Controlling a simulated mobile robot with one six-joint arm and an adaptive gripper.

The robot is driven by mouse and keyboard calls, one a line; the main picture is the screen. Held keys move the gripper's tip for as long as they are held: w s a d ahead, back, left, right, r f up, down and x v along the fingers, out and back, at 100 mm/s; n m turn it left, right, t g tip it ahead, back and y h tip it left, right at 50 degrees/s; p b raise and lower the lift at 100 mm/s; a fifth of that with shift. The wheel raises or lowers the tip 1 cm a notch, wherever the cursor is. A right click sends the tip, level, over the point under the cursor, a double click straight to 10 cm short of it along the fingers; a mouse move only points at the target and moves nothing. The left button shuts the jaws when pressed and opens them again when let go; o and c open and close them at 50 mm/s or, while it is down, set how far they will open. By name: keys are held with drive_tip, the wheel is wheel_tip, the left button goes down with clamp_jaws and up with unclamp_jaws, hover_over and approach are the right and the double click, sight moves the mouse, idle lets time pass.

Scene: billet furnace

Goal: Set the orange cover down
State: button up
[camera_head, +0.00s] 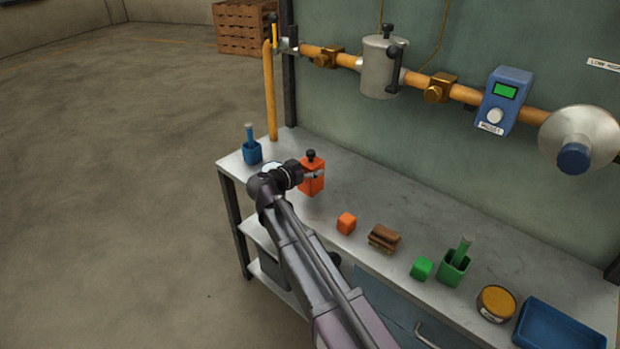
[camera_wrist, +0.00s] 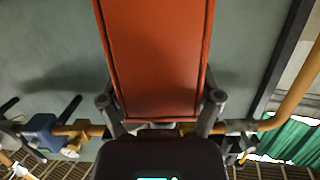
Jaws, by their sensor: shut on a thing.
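The orange cover (camera_head: 313,181) is a box-like piece with a dark knob on top. My gripper (camera_head: 308,174) is shut on it near the left end of the workbench. In the wrist view the cover (camera_wrist: 155,55) fills the upper middle, with one finger of my gripper (camera_wrist: 161,102) against each side. The cover looks upright at or just above the bench top (camera_head: 375,188). I cannot tell whether its underside touches. My arm hides part of the bench in front of it.
A blue holder with a brush (camera_head: 252,151) stands to the left. Pipes with a grey canister (camera_head: 381,68) run behind.

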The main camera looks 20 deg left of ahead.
drive_tip(key=shift+w, duration=0.1)
idle(0.3)
drive_tip(key=shift+f+b, duration=1.75)
drive_tip(key=shift+b, duration=0.05)
drive_tip(key=shift+f, duration=0.15)
drive_tip(key=o, duration=1.1)
drive_tip(key=shift+c, duration=0.2)
drive_tip(key=shift+r, duration=0.25)
drive_tip(key=p+v, duration=0.2)
drive_tip(key=v, duration=1)
drive_tip(key=shift+p, duration=0.4)
